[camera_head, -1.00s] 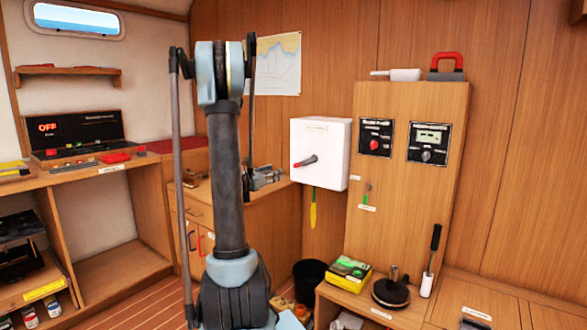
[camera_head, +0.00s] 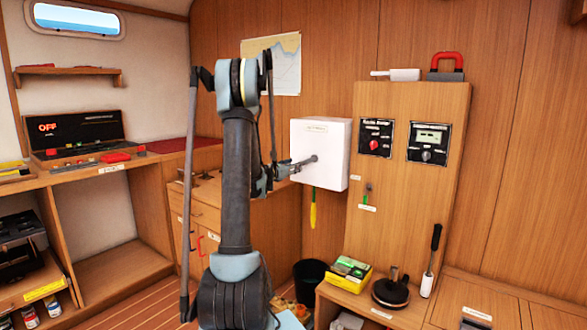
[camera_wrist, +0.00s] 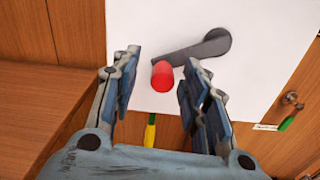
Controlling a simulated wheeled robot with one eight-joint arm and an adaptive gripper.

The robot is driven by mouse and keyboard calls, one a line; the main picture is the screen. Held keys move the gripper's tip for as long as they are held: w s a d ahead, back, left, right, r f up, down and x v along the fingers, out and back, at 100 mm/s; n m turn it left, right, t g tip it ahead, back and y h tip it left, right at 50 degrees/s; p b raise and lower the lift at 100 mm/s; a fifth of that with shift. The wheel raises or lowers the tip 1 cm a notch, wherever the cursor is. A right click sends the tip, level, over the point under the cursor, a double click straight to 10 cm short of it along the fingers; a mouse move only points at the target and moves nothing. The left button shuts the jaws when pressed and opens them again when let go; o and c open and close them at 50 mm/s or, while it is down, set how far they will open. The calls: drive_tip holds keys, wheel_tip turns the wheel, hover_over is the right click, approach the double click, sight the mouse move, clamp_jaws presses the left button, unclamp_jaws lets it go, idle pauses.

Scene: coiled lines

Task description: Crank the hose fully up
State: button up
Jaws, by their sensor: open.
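A white box (camera_head: 326,150) hangs on the wood wall, with a dark grey crank (camera_head: 306,162) on its front. In the wrist view the crank arm (camera_wrist: 195,53) runs from its round hub at upper right down left to a red knob (camera_wrist: 162,75). My gripper (camera_wrist: 161,66) is open, its fingers on either side of the red knob and apart from it. In the head view my gripper (camera_head: 284,172) is at the box's left front and hides the knob. A yellow-green hose end (camera_head: 313,212) hangs below the box; it also shows in the wrist view (camera_wrist: 150,131).
A wood cabinet panel (camera_head: 405,210) with two dials stands right of the box. A small lever with a green handle (camera_head: 367,196) is on its left side. Below are a bench with a yellow box (camera_head: 347,272) and a black bin (camera_head: 310,280). A counter (camera_head: 208,192) lies left.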

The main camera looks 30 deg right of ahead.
drive_tip(key=shift+x, duration=0.9)
